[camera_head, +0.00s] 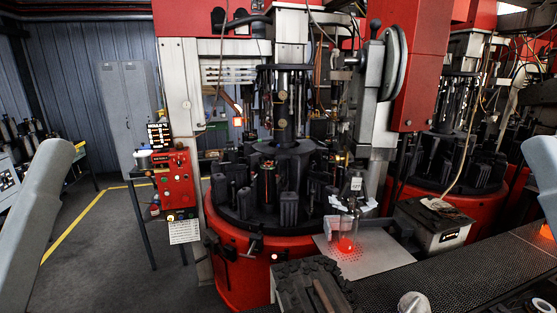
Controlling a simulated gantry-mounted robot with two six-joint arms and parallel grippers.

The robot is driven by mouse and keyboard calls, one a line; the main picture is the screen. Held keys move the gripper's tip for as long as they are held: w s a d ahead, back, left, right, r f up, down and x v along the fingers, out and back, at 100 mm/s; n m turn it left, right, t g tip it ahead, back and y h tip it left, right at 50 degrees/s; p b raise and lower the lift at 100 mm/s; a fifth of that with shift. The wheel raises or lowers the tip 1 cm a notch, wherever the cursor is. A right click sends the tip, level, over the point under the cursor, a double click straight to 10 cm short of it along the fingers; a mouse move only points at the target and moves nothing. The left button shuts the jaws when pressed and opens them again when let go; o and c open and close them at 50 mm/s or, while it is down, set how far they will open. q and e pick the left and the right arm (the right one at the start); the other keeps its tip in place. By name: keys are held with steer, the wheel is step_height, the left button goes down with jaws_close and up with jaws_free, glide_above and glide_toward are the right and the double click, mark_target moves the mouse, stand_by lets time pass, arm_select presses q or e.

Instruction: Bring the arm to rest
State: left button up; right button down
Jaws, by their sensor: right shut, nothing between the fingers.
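My right arm (541,165) comes in at the right edge as a pale grey link. My left arm (42,195) shows only as a pale grey link at the left edge. My left gripper is out of view.
The red rotary mould machine (240,240) stands in the middle. A red control box (173,180) is at left. The dark mesh conveyor (470,263) runs along the lower right. Open floor lies at left.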

step_height(320, 180, up, 33)
steer(key=p, duration=2.9)
steer(key=shift+w, duration=0.1)
